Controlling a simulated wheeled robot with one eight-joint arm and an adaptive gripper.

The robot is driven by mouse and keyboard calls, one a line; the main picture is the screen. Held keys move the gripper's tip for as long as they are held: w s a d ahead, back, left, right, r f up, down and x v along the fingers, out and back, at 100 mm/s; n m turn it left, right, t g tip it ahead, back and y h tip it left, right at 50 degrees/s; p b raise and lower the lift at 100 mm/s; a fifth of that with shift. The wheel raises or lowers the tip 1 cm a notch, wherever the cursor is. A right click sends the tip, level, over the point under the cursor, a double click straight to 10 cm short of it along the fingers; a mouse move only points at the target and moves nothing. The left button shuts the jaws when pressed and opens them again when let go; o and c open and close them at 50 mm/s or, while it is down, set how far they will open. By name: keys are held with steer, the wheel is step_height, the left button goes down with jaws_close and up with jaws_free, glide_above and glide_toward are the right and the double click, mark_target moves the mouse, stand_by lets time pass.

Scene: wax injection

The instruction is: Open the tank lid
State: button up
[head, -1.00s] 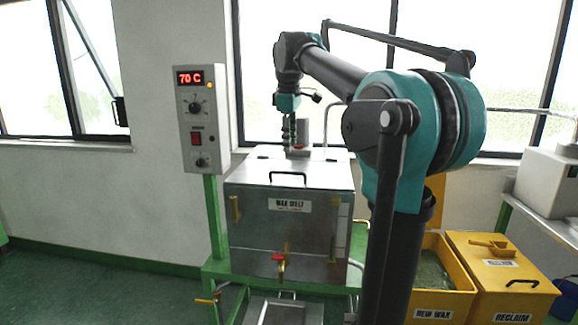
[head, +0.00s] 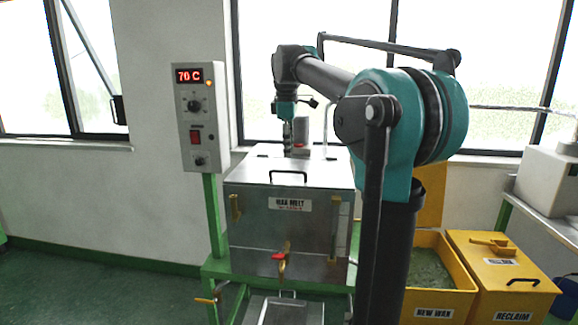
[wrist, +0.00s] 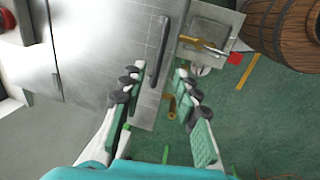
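The wax melt tank (head: 250,240) is a metal box on a green stand, with its flat lid (head: 250,172) shut. The black lid handle (head: 288,174) runs along the lid's front edge. It shows in the wrist view as a dark bar (wrist: 161,50) lying lengthwise just ahead of my fingers. My gripper (head: 288,148) points down over the lid, towards its back in the head view. In the wrist view my gripper (wrist: 158,76) is open, with its fingers apart and nothing held; the handle's near end appears between the fingertips. The gap in height cannot be judged.
A control box (head: 202,118) reading 70 C stands left of the tank. A tap with a red handle (head: 279,256) sticks out of the tank's front, above a tray (head: 290,312). Yellow wax bins (head: 500,270) stand right. A wooden barrel (wrist: 280,25) shows in the wrist view.

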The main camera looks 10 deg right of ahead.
mark_target(289, 172)
steer(key=f, duration=0.2)
steer(key=w+f, duration=0.1)
steer(key=f, duration=0.4)
steer(key=shift+w+d, duration=0.15)
steer(key=shift+d, duration=0.05)
steer(key=shift+c, duration=0.4)
jaws_close()
